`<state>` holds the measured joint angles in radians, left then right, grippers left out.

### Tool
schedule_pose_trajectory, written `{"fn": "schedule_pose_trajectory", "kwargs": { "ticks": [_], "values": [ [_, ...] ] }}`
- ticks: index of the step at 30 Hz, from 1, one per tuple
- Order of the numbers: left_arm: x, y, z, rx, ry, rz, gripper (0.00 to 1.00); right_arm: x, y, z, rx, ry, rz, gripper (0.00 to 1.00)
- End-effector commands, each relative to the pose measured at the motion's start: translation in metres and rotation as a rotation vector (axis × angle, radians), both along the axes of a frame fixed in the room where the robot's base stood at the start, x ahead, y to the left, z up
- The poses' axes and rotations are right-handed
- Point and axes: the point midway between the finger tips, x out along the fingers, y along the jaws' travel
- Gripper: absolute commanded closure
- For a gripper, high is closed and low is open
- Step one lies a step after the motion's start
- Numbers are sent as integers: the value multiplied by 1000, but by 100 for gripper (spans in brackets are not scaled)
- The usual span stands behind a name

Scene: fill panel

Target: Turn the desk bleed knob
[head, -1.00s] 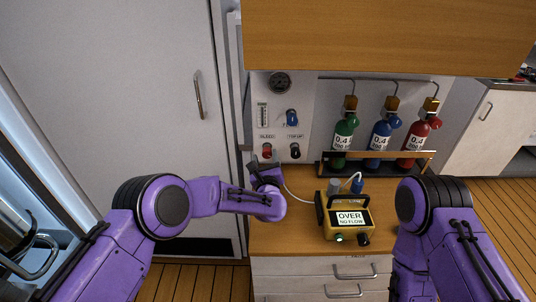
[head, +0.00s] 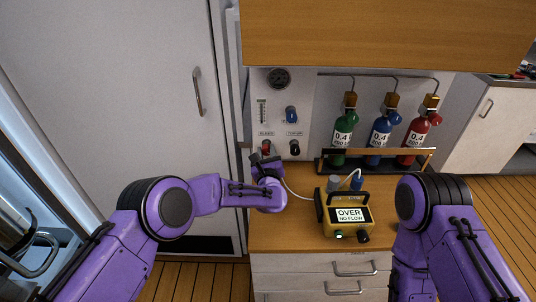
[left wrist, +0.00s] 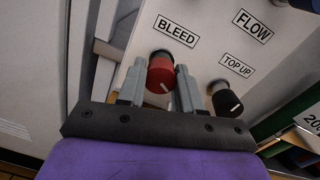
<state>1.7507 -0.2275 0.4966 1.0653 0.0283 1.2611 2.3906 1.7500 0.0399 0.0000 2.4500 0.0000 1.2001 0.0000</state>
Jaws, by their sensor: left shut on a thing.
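The red bleed knob (left wrist: 160,76) sits on the white panel (left wrist: 195,50) under the BLEED label, and a white mark shows on its face. It also shows small in the head view (head: 266,147). My left gripper (left wrist: 160,85) has a grey finger on each side of the knob and is shut on it. In the head view my left gripper (head: 265,158) reaches up to the panel's lower left. My right arm shows at the right, but its gripper is not in view.
The black TOP UP knob (left wrist: 226,101) is just right of the fingers. A blue knob (head: 291,114) and a gauge (head: 279,78) are higher. A yellow meter (head: 346,215) reading OVER, NO FLOW stands on the desk. Green, blue and red bottles (head: 381,135) stand in a rack.

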Motion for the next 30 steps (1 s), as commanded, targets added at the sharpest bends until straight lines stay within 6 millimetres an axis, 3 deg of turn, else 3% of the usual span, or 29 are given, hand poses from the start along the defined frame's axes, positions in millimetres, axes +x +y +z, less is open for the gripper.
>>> {"fn": "schedule_pose_trajectory", "kwargs": {
  "ticks": [15, 30],
  "values": [
    [-1, -1, -6, 352, 3, -2, 96, 0, 0, -47, 0, 0, 0, 40],
    [-2, -1, -4, 564, 4, -4, 96, 0, 0, -65, 0, 0, 0, 40]
  ]
}}
